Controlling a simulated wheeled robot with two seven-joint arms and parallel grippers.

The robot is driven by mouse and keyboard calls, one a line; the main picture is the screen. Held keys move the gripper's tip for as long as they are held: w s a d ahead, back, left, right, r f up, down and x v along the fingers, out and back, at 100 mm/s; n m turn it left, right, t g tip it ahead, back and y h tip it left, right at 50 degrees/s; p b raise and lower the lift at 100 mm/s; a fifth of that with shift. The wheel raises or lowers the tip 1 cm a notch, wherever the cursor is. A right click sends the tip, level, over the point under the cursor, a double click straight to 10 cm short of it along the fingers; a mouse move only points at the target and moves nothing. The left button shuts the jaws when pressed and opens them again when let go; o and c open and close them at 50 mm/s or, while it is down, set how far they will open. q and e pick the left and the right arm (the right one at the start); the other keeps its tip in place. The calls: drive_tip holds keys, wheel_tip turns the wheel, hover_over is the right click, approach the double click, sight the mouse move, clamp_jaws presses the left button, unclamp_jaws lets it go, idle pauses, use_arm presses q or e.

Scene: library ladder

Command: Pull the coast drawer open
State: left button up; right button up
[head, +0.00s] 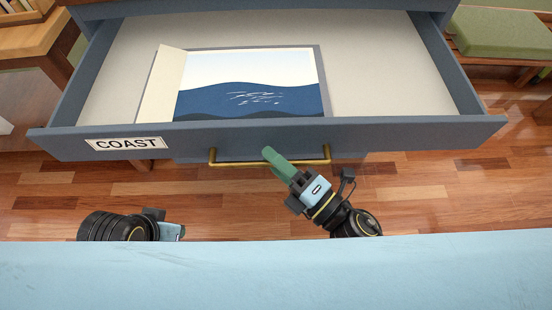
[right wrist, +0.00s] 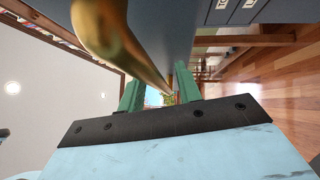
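The coast drawer (head: 400,135) is blue-grey and stands pulled well out, its inside showing. A white label reading COAST (head: 125,144) is on its front at the left. Its brass handle (head: 235,163) is a bar at the front's middle; it also shows large in the right wrist view (right wrist: 120,40). My right gripper (head: 271,157) is at the bar with its green fingers. In the right wrist view the bar runs between the parted fingers, with a gap beside the left one. My left gripper (head: 168,231) is low at the left, away from the drawer; its fingers are hidden.
A picture of a blue sea (head: 250,90) in a folder lies inside the drawer. A wooden bench with a green cushion (head: 500,32) stands at the right, a wooden table (head: 30,38) at the left. The wooden floor (head: 450,200) before the drawer is clear.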

idle(0.3)
use_arm(q)
drive_tip(key=shift+w+a+f, duration=0.15)
drive_tip(key=shift+w+f, duration=0.2)
drive_tip(key=shift+f, duration=0.25)
use_arm(e)
drive_tip(key=v, duration=1.3)
drive_tip(key=shift+d, duration=0.25)
use_arm(q)
drive_tip(key=shift+s, duration=0.1)
use_arm(e)
drive_tip(key=shift+s+f, duration=0.1)
